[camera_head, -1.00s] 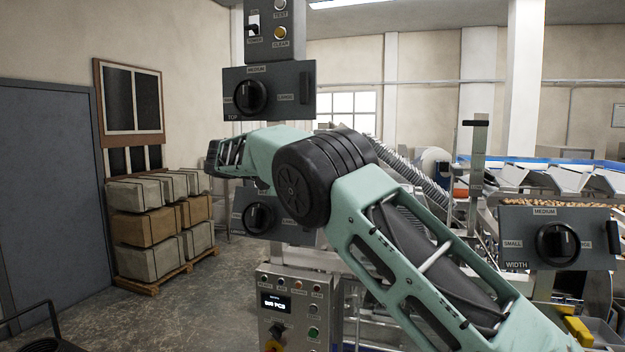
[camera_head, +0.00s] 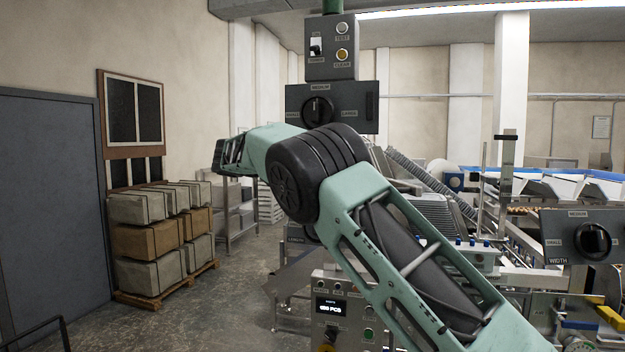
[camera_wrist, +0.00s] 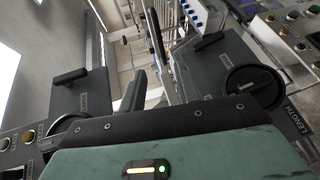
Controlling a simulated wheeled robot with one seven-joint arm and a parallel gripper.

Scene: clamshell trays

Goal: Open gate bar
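I cannot pick out the gate bar with certainty in either view. The machine stands right of centre in the head view, with a grey control head (camera_head: 357,106) carrying a black knob, partly behind my arm. My gripper body (camera_wrist: 160,140) fills the bottom of the wrist view, teal with a black edge. The wrist view shows the knob panel marked LENGTH (camera_wrist: 210,62) at right and another dark panel (camera_wrist: 80,95) at left.
A pallet of wrapped boxes (camera_head: 160,240) stands at left beside a grey door (camera_head: 45,220). A lower control box (camera_head: 340,305) and the WIDTH knob panel (camera_head: 585,237) are on the machine's near side. Open concrete floor (camera_head: 235,300) lies between pallet and machine.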

